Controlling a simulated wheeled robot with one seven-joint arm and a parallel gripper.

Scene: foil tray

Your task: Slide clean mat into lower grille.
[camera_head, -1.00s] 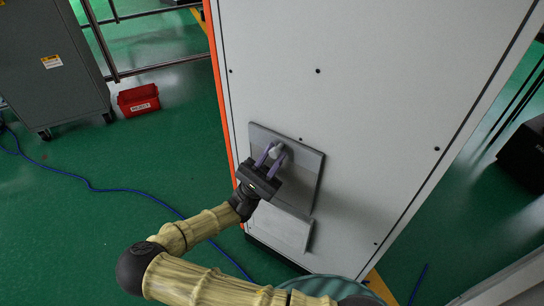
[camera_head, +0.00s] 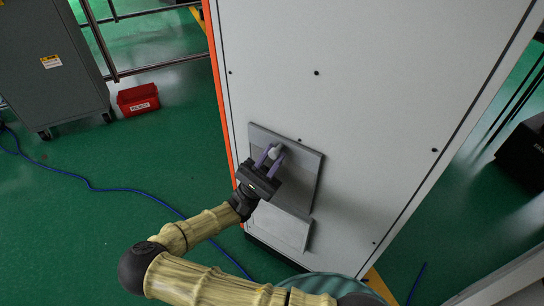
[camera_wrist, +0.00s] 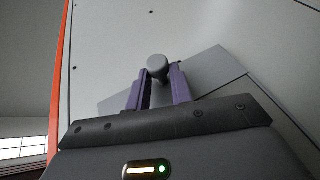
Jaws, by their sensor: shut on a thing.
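A tall white cabinet (camera_head: 350,110) carries a grey square panel (camera_head: 304,178) low on its front, with a rounded grey knob (camera_wrist: 157,66). My gripper (camera_head: 271,156) has its two purple fingers shut on the knob from below; they also show in the wrist view (camera_wrist: 159,90). A paler rectangular panel (camera_head: 280,228) sits directly below the grey one, partly overlapped by it. I cannot tell whether either panel is the mat or the lower grille; no slats show. My gripper body hides part of the panels' left side.
A red bin (camera_head: 138,99) and a grey wheeled cabinet (camera_head: 50,60) stand at the left. A blue cable (camera_head: 120,190) runs over the green floor behind my arm. A black box (camera_head: 524,152) is at the right. The floor left of the white cabinet is mostly clear.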

